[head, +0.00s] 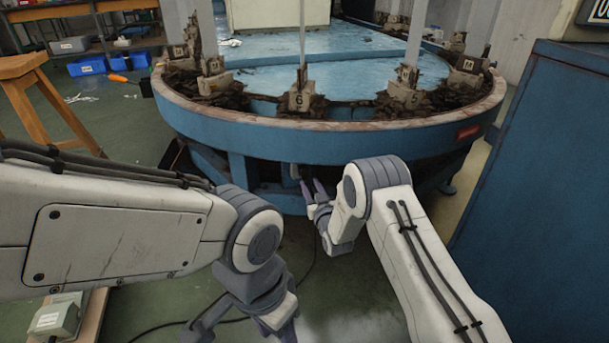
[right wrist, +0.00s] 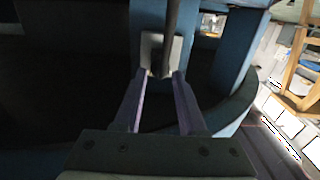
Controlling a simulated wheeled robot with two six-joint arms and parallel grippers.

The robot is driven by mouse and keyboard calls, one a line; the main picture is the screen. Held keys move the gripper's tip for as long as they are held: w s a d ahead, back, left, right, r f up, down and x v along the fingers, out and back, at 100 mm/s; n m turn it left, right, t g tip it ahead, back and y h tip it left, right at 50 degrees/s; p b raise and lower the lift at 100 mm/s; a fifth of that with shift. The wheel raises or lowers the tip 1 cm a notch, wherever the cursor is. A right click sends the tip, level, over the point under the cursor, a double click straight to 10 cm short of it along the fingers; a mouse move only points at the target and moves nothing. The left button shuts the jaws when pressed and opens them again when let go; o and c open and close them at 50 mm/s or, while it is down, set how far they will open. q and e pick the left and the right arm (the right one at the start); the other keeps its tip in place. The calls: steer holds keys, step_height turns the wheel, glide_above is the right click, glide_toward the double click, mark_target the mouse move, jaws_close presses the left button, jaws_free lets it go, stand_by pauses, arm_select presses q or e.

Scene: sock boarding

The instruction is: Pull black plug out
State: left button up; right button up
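In the right wrist view, a black plug with its dark cable (right wrist: 170,35) hangs in front of a pale grey socket box (right wrist: 150,50) under the round blue table. My right gripper (right wrist: 159,76) is open, its two purple fingers on either side of the plug's lower end. I cannot tell whether they touch it. In the head view my right gripper (head: 311,188) reaches under the table's rim, and the plug is too dark to make out. My left gripper (head: 243,328) hangs at the bottom of the head view, with its fingers apart and nothing visible between them.
The round blue table (head: 330,142) with numbered stations spans the middle. A blue cabinet (head: 545,200) stands close on the right. A wooden stool (head: 45,100) and blue bins (head: 88,66) are at the left. A dark cable (head: 170,325) lies on the green floor.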

mark_target(307, 178)
steer(key=shift+b+x, duration=2.25)
steer(key=shift+x, duration=1.1)
steer(key=shift+s, duration=0.15)
steer(key=shift+f, duration=0.1)
steer(key=shift+c, duration=0.3)
steer(key=c, duration=0.5)
steer(key=o, duration=0.7)
